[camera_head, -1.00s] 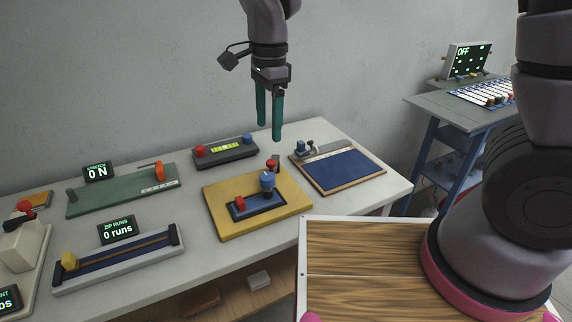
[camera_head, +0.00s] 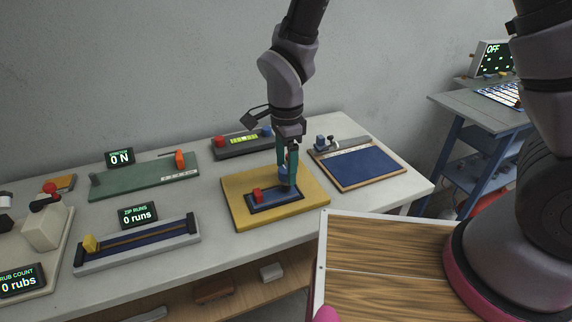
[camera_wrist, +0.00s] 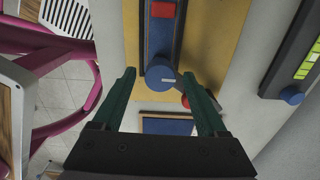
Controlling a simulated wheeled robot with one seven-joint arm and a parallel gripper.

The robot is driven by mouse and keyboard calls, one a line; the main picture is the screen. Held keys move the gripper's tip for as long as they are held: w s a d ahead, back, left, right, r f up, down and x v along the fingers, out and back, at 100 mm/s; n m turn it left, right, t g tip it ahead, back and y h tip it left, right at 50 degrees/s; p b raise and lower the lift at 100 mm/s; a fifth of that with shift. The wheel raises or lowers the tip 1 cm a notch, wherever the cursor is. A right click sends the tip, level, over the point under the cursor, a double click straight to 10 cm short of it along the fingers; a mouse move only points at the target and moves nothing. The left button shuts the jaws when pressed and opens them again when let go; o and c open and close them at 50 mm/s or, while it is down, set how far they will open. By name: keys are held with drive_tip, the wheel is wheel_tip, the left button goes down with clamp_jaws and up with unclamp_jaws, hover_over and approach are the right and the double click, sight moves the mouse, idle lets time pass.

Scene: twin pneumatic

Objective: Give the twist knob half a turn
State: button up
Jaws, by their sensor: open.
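A blue round knob with a pale mark on top stands on the yellow board (camera_head: 240,215); I take it for the twist knob (camera_wrist: 160,70). In the wrist view it lies between the tips of my open gripper (camera_wrist: 159,76), with a gap on both sides. In the head view my gripper (camera_head: 287,172) points down over the right part of the board, and its fingers hide most of the knob. I cannot tell whether the tips are at the knob's height or above it.
A red block (camera_head: 258,195) sits in the dark track left of the knob. A red ball (camera_wrist: 186,101) is close to one finger in the wrist view. A blue panel (camera_head: 357,164) lies to the right, and a dark box with a green display (camera_head: 243,142) stands behind.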

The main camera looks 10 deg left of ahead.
clamp_jaws()
